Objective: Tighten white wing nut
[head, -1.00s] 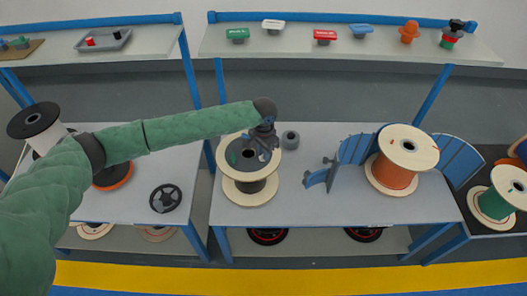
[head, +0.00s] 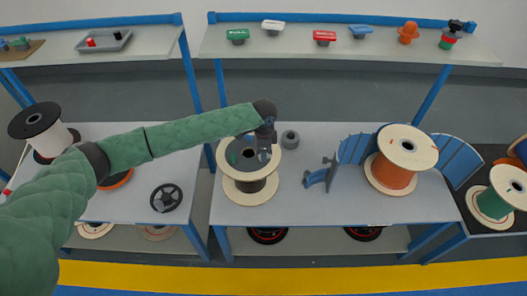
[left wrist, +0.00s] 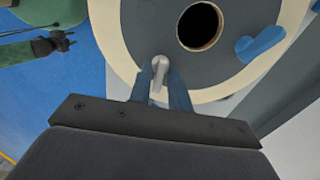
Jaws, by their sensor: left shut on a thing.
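The white wing nut (left wrist: 158,68) sits on the grey disc face of a spool, beside its dark centre hole, in the left wrist view. My left gripper (left wrist: 161,82) is shut on it, with one finger on each side. In the head view the same gripper (head: 265,152) points down over the right part of the spool (head: 250,193), and the wing nut cannot be made out there. A dark gripper on a green arm, apparently my right one (left wrist: 50,43), shows small at the upper left of the wrist view.
A grey ring (head: 290,139) stands just right of the spool. A black handwheel (head: 166,198) lies on the left table. The table front between spool and bracket is clear.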

